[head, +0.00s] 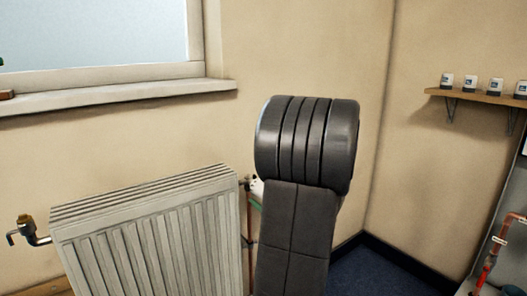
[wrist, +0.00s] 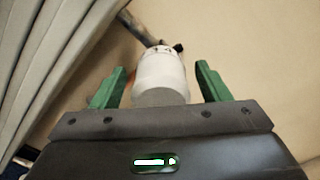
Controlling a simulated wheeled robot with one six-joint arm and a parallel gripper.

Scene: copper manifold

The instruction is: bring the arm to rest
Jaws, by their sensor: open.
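My gripper (wrist: 161,68) is open in the wrist view, with one green finger on each side of a white, round valve head (wrist: 162,78). A gap shows between the valve head and each finger, most clearly on the right. I cannot tell how deep the valve head sits between the fingers. A dark pipe runs up and left behind it. In the head view my dark arm (head: 300,150) stands in front of the radiator's right end and hides my gripper. A small white part of the valve (head: 257,187) shows beside the arm.
A white ribbed radiator (head: 150,240) stands left of my arm, with a brass valve (head: 27,226) at its left end. A window sill (head: 120,96) juts out above. A wooden shelf (head: 480,97) with several white jars and red pipes (head: 490,262) are at the right.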

